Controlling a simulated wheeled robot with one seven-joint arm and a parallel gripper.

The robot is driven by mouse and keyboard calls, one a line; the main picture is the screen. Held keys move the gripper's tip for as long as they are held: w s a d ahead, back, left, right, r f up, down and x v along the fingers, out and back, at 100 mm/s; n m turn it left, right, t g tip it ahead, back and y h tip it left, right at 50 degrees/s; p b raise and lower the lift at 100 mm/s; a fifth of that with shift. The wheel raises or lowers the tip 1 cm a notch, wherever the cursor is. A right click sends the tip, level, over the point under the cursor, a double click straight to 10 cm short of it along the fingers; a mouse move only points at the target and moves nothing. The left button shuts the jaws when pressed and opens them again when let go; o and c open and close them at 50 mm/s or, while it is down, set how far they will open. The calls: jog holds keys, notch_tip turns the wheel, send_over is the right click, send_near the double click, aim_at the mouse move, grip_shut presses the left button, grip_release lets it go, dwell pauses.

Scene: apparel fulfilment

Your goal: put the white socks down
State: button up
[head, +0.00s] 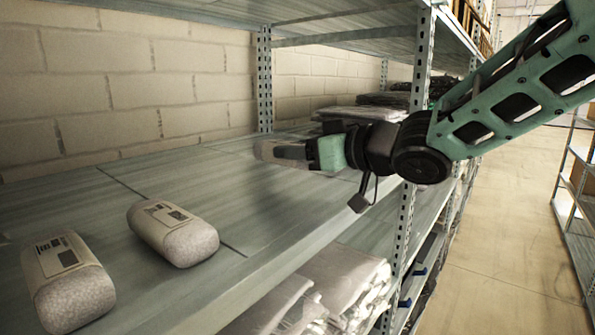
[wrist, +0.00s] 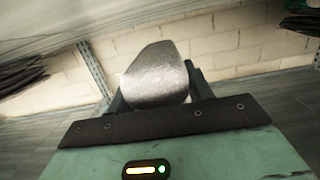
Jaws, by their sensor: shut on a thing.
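My gripper (head: 290,155) reaches in over the shelf board from the right and is shut on the white socks (head: 266,150). In the wrist view the white socks (wrist: 155,72) are a pale, rounded bundle between the two fingers of my gripper (wrist: 155,98). In the head view the fingers hide part of the bundle. It is held over the shelf board (head: 240,190); I cannot tell whether it touches the board.
Two banded grey-white sock bundles lie at the front left, one nearer the middle (head: 172,232) and one at the left edge (head: 68,283). Folded dark garments (head: 385,100) lie behind my gripper. A metal upright (head: 412,120) stands close to my arm. The middle of the board is clear.

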aim_at(301, 169)
jog(key=shift+f, duration=1.95)
jog(key=shift+f, duration=0.15)
jog(key=o, duration=1)
jog(key=shift+c, duration=0.2)
jog(key=shift+r+p, duration=0.25)
jog(key=shift+p, duration=0.15)
jog(key=b+v, duration=0.3)
jog(key=v, duration=0.9)
jog(key=shift+f, duration=0.15)
jog(key=shift+d, duration=0.1)
